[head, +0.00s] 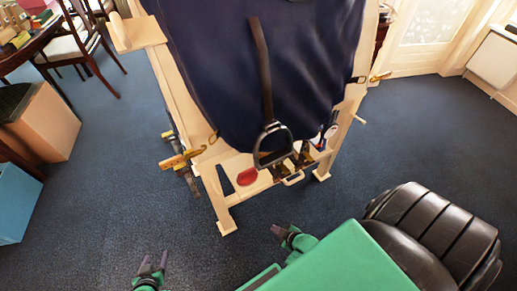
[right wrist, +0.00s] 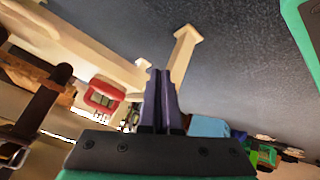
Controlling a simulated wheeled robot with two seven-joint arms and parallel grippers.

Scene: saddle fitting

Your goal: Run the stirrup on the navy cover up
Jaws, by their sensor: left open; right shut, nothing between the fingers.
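The navy cover (head: 215,60) is draped over a pale wooden stand (head: 212,185). A dark strap (head: 262,70) hangs down the cover's front. The metal stirrup (head: 256,148) hangs at the strap's lower end, at the cover's bottom edge. My left gripper (head: 152,264) is open and empty, low in the head view, well below and left of the stirrup. My right gripper (head: 281,233) is below the stirrup and apart from it. In the right wrist view its fingers (right wrist: 162,85) are shut with nothing between them.
A red item (head: 247,176) lies low in the stand and shows in the wrist view (right wrist: 104,88). A cardboard box (head: 48,125) and a blue box (head: 14,205) stand left. Carpet between is clear.

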